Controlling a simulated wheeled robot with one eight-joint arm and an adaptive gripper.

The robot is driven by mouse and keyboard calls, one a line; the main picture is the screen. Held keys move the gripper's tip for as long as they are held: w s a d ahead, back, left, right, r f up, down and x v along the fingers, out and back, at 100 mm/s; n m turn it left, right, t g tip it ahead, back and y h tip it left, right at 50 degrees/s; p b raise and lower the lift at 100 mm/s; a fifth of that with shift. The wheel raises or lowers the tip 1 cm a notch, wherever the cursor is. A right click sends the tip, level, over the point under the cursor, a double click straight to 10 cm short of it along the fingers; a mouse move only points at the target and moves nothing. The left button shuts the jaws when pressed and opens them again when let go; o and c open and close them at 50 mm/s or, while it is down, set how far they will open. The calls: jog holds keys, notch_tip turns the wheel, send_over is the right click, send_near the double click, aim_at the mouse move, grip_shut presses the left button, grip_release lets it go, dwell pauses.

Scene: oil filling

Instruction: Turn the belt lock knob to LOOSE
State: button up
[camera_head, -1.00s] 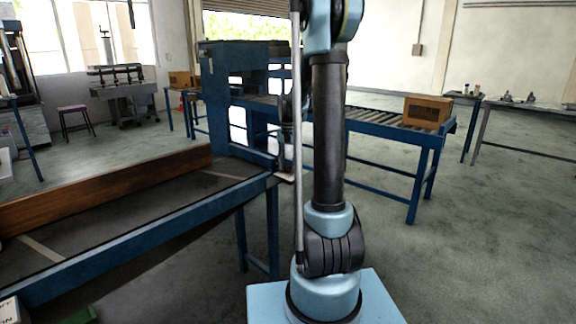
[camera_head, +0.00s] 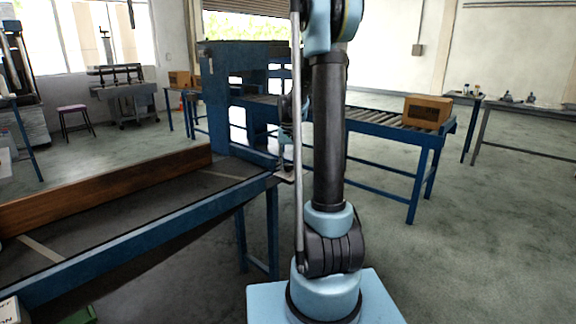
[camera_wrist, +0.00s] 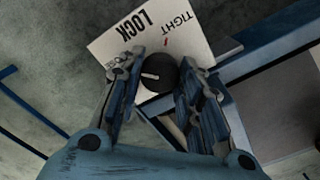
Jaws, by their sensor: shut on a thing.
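The belt lock knob (camera_wrist: 160,74) is a black round knob with a pale pointer line, seen in the wrist view. It sits on a white plate (camera_wrist: 193,25) printed LOCK and TIGHT, with a small red mark by TIGHT. Smaller lettering at the plate's left is partly covered by a finger and cannot be read fully. The pointer line lies toward the left finger, away from TIGHT. My gripper (camera_wrist: 157,65) is shut on the knob, one finger on each side. In the head view, the plate (camera_head: 285,177) shows small at the table corner; my arm hides the knob.
A blue-framed belt table (camera_head: 150,240) with a long brown wooden beam (camera_head: 110,188) runs to the left. A roller conveyor (camera_head: 380,121) carrying a cardboard box (camera_head: 428,111) stands behind. Floor on the right is open.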

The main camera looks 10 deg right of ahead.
aim_at(288, 165)
jog(key=shift+w, duration=0.15)
jog(key=o, duration=1.1)
notch_tip(288, 165, up, 12)
jog(key=shift+f, duration=0.1)
